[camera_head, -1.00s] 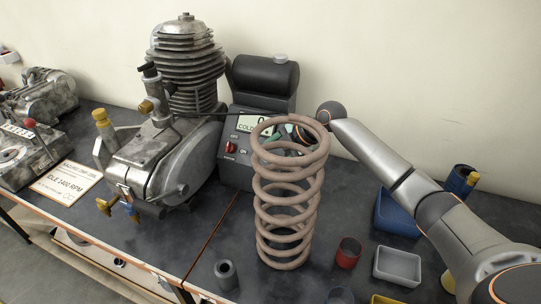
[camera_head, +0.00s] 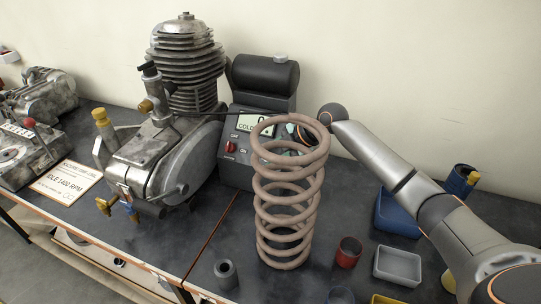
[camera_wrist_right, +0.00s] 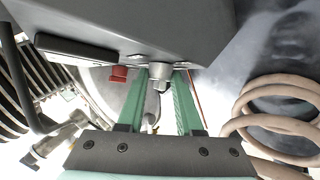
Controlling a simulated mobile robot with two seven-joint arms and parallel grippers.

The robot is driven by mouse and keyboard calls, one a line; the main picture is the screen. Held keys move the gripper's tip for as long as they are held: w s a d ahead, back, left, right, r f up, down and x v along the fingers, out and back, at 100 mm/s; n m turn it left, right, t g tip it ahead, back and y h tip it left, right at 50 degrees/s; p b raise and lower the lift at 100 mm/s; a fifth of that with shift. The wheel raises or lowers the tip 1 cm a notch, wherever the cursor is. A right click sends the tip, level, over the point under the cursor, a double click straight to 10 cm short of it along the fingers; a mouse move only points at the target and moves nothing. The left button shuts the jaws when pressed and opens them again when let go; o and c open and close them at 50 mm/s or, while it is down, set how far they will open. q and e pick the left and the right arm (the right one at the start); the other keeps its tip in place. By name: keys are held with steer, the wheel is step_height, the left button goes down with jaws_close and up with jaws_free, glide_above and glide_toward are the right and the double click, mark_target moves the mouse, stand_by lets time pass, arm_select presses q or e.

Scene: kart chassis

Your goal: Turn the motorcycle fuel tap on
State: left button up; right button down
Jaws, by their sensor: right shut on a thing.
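The tank (camera_head: 265,75) is dark and lies across the top of the grey control box (camera_head: 237,168), behind the tall spring. In the right wrist view, a grey metal fitting (camera_wrist_right: 160,72), which looks like the fuel tap, sits between the green fingertips of my right gripper (camera_wrist_right: 160,85). The fingers are close on both its sides and the gripper is shut on it. A red knob (camera_wrist_right: 120,73) is just left of the fingers. In the head view the gripper is mostly hidden behind the spring's upper coils. The tap's exact angle cannot be told. My left gripper is not in view.
A tall pinkish coil spring (camera_head: 287,213) stands close in front of my right gripper. The finned engine (camera_head: 165,150) stands to the left. Small bins, such as the grey tray (camera_head: 397,267) and red cup (camera_head: 348,252), are at the right front. A dark hollow cylinder (camera_head: 226,275) stands near the front edge.

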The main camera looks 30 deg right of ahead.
steer(key=shift+s+f+m+t+b, duration=0.1)
steer(key=shift+f+m+t+b, duration=0.1)
steer(key=shift+m+t+b, duration=0.4)
steer(key=shift+m+t, duration=0.4)
steer(key=shift+t, duration=0.3)
steer(key=shift+s+m+t, duration=0.1)
steer(key=shift+m+t, duration=0.4)
steer(key=shift+t, duration=0.1)
steer(key=shift+m+t+b, duration=0.3)
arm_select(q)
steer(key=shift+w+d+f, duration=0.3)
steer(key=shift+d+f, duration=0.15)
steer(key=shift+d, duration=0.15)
arm_select(e)
steer(key=shift+m+t+h, duration=0.3)
steer(key=shift+t, duration=0.1)
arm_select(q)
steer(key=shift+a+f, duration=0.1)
arm_select(e)
steer(key=c, duration=0.6)
jaws_free()
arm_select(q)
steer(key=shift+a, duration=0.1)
